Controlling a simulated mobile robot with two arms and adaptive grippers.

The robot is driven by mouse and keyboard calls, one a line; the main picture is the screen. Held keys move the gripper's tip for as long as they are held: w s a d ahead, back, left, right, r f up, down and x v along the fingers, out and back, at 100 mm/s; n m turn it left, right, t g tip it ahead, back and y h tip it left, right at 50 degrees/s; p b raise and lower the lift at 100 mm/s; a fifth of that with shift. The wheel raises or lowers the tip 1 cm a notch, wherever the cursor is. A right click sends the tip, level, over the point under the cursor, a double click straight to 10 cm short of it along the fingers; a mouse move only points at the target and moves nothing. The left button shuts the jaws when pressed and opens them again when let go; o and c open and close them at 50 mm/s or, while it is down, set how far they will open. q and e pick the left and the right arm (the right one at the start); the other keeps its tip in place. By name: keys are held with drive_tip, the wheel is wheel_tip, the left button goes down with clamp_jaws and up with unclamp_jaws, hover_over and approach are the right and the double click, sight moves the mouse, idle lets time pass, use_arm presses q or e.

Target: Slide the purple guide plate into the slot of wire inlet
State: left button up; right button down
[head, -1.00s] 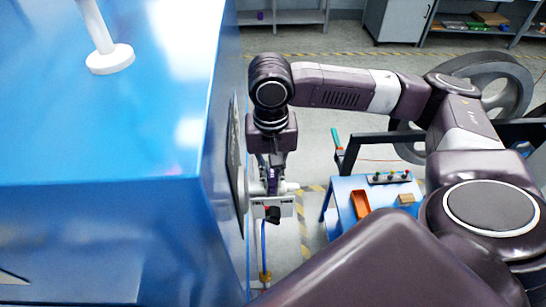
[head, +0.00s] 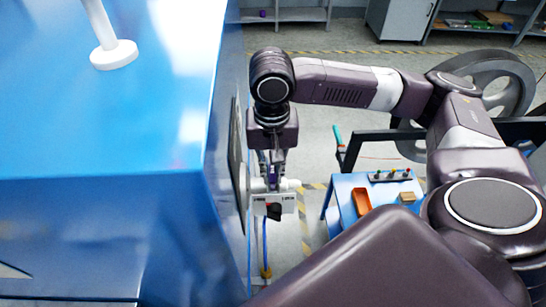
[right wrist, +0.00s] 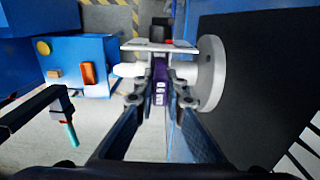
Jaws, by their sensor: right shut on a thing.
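The purple guide plate (right wrist: 160,82) is between the fingers of my right gripper (right wrist: 160,95) in the right wrist view. In the head view my right gripper (head: 272,172) points down beside the blue machine's side, shut on the plate, of which little shows. A grey-white bracket (head: 273,203), likely the wire inlet, sits just past the fingertips, with a white roller and a round white disc (right wrist: 210,74) beside it. The slot is hidden, so I cannot tell whether the plate is in it. My left gripper is not in view.
The large blue machine (head: 110,130) fills the left of the head view, close to my right gripper. A small blue table (head: 345,205) with an orange tray (head: 361,202) and a button box (head: 390,176) stands to the right. Grey floor lies between.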

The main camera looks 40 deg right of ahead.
drive_tip(key=shift+f, duration=0.3)
drive_tip(key=shift+d+r, duration=0.2)
drive_tip(key=shift+r, duration=0.1)
idle(0.8)
drive_tip(key=shift+f, duration=0.2)
drive_tip(key=shift+f, duration=0.15)
drive_tip(key=shift+a+r, duration=0.1)
drive_tip(key=shift+r, duration=0.15)
drive_tip(key=shift+a+r, duration=0.1)
idle(0.4)
idle(0.4)
